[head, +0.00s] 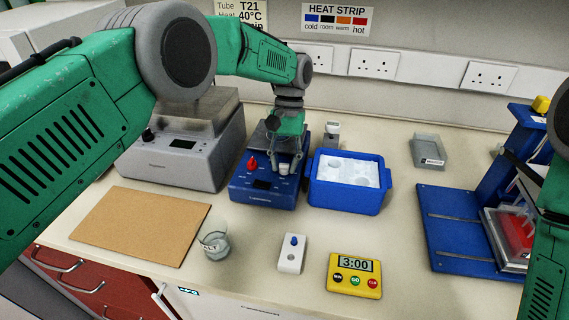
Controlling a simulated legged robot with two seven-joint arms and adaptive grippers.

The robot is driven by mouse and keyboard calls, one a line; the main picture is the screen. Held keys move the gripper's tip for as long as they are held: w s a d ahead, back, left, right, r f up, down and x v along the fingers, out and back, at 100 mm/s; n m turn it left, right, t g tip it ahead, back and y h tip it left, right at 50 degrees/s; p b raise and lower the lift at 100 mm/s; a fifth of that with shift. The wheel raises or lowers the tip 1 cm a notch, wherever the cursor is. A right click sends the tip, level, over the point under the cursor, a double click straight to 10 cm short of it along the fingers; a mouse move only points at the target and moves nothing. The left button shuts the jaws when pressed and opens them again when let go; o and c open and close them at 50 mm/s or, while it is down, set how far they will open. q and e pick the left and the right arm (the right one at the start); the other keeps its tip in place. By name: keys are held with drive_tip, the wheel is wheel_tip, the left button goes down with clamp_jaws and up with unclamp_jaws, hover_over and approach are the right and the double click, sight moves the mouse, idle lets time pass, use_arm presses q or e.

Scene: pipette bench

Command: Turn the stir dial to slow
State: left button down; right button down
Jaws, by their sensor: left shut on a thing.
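The blue stirrer (268,199) stands near the middle of the bench, with a red knob (252,164) at the left of its sloping front and a small dark display. My left gripper (284,167) reaches down over its right side from above. It is shut on a pale grey dial (285,170) at the right of the front. The fingers partly cover this dial, so its pointer and setting cannot be read. The arm also hides part of the stirrer's top. Of my right arm only green links show at the right edge; its gripper is not in view.
A blue ice tub (343,201) stands close on the stirrer's right, and a grey instrument (182,165) on its left. In front are a cork board (140,226), a glass beaker (214,243), a white switch box (292,254) and a yellow timer (354,275).

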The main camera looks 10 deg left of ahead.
idle(0.4)
use_arm(q)
drive_tip(key=c, duration=1.3)
unclamp_jaws()
drive_tip(key=shift+w+d, duration=0.1)
drive_tip(key=shift+c, duration=0.2)
drive_tip(key=v, duration=0.5)
drive_tip(key=shift+w, duration=0.15)
drive_tip(key=shift+w+d+r, duration=0.1)
drive_tip(key=shift+w+r, duration=0.25)
drive_tip(key=shift+r, duration=0.05)
drive_tip(key=shift+w+r, duration=0.15)
drive_tip(key=shift+r, duration=0.45)
